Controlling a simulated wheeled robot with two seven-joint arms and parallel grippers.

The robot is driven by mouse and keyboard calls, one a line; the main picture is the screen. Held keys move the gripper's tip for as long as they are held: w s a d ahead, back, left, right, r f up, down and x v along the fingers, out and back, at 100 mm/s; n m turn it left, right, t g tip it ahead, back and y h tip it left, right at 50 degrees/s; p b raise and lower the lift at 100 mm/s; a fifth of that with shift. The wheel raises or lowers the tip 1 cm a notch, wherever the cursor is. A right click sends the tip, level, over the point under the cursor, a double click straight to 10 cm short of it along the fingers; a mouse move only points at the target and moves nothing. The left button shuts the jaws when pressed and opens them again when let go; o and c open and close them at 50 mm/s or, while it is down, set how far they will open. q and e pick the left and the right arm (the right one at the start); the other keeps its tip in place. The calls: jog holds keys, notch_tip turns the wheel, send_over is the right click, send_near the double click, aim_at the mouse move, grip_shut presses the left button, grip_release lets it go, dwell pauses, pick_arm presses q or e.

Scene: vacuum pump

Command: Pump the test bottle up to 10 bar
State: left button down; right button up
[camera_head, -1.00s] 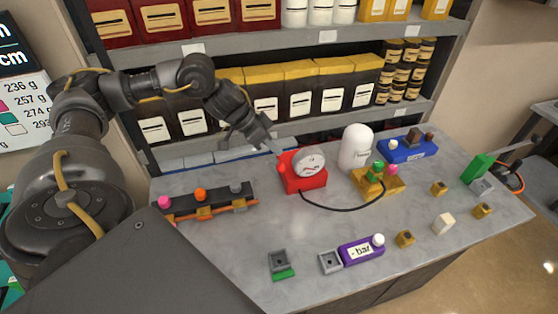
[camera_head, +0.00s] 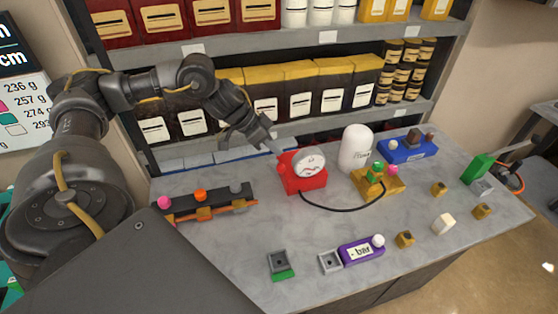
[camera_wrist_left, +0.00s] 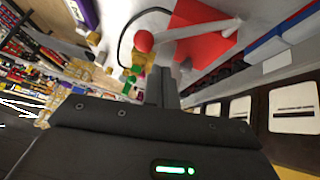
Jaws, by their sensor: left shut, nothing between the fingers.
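A red pump box (camera_head: 292,183) with a round white gauge (camera_head: 309,163) stands at the back middle of the bench. The white test bottle (camera_head: 355,148) stands upright to its right. My left gripper (camera_head: 272,143) is shut and empty, at the upper left of the red box. In the left wrist view its fingers (camera_wrist_left: 163,86) are together, near a red ball knob (camera_wrist_left: 143,41) on a pale lever beside the red box (camera_wrist_left: 205,20). I cannot tell whether they touch the knob. The gauge reading is too small to read. My right gripper is not in view.
A black hose (camera_head: 345,209) runs from the pump to a gold block (camera_head: 378,184) with green and pink knobs. A purple "bar" block (camera_head: 362,251) lies near the front edge. A dark rack (camera_head: 212,199) stands left. Shelves stand behind; the middle bench is mostly clear.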

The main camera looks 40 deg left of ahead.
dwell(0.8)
pick_arm(q)
jog(key=shift+s+d+f, duration=0.2)
jog(key=shift+f, duration=0.1)
